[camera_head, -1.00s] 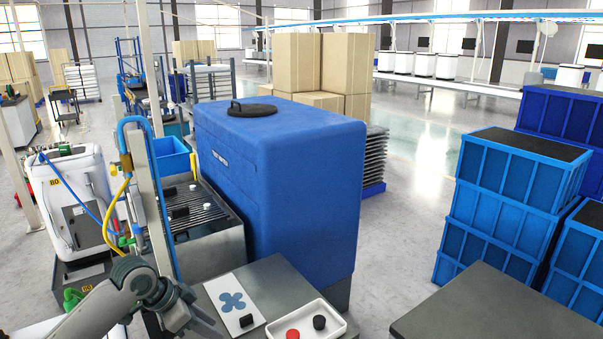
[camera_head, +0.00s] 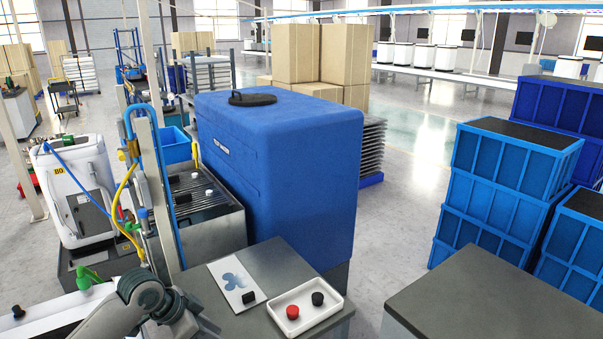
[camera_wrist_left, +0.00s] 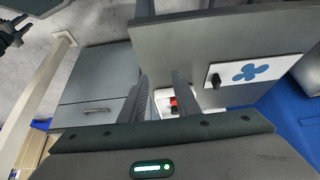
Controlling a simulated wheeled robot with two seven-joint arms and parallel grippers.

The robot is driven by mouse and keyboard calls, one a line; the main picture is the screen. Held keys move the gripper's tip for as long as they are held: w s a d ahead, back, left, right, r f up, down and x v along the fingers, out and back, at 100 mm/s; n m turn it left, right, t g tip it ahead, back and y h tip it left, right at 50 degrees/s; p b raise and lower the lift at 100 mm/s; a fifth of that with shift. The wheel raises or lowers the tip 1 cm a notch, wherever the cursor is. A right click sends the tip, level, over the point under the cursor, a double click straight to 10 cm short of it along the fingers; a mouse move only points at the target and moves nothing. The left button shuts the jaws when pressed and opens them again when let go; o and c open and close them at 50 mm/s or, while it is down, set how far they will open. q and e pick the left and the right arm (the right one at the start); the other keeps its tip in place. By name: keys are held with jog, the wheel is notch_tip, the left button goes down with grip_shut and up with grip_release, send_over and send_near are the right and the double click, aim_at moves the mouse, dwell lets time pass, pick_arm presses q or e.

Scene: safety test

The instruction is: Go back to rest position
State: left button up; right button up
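My left arm (camera_head: 125,315) comes in at the bottom left of the head view, and its gripper end (camera_head: 185,322) is low at the front edge of the grey table. In the left wrist view the two dark fingers of my left gripper (camera_wrist_left: 161,80) stand apart with nothing held between them. The white tray shows beyond and between them. A dark jointed part at the upper left of the left wrist view may be my right gripper, but its state is unclear. My right arm does not show in the head view.
The grey table (camera_head: 265,257) holds a white tray (camera_head: 331,312) with a red piece (camera_head: 292,312) and a black piece (camera_head: 318,299), beside a white card (camera_head: 224,272) with a black piece. A big blue tank (camera_head: 290,170) stands behind. A post with hoses (camera_head: 157,190) is close left.

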pick_arm(q)
jog(key=s+d+f+n, duration=0.1)
jog(key=s+d+f, duration=0.3)
jog(key=s+f, duration=0.45)
jog(key=s+a+f+n+y, duration=0.2)
jog(key=s+a+f+n, duration=0.15)
jog(key=s, duration=0.95)
jog(key=s+a+f+n+y, duration=0.2)
jog(key=s+n, duration=0.3)
jog(key=s, duration=0.9)
notch_tip(320, 180, down, 30)
jog(key=s+g, duration=0.1)
jog(key=s, duration=0.1)
jog(key=s+a+f, duration=0.2)
jog(key=s+f, duration=0.6)
jog(key=s+a+f+g, duration=0.1)
jog(key=s+f, duration=0.7)
jog(key=s, duration=0.1)
jog(key=shift+s+a+f+m+y+b, duration=0.15)
jog(key=shift+a+f+m+y+b, duration=0.1)
jog(key=shift+a+m+y+b, duration=0.15)
